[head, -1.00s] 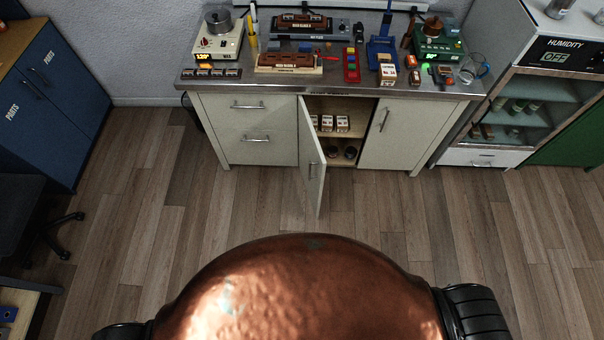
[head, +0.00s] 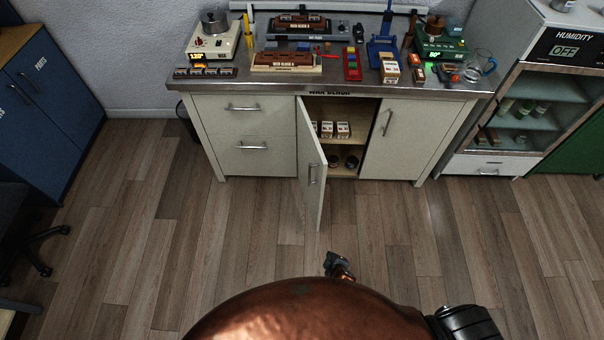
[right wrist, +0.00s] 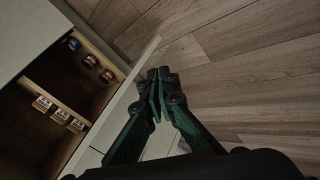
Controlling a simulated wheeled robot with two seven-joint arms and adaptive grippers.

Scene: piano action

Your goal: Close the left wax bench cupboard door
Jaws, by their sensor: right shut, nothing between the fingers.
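The left cupboard door (head: 311,168) of the wax bench (head: 250,135) stands wide open, swung out toward me, with a bar handle on its face. Behind it the cupboard shows small boxes (head: 336,129) on a shelf and dark round jars (head: 343,162) below. My right gripper (head: 335,262) is low over the floor, in front of the door's free edge and a little to its right. In the right wrist view its fingers (right wrist: 160,75) are shut and empty, with the door edge (right wrist: 143,66) just beyond them. I cannot tell whether they touch it. My left gripper is out of view.
The right cupboard door (head: 392,138) is closed, and so are the drawers (head: 245,128) on the left. A humidity cabinet (head: 510,120) stands at the right and a blue parts cabinet (head: 55,110) at the left. The floor (head: 220,235) before the bench is clear.

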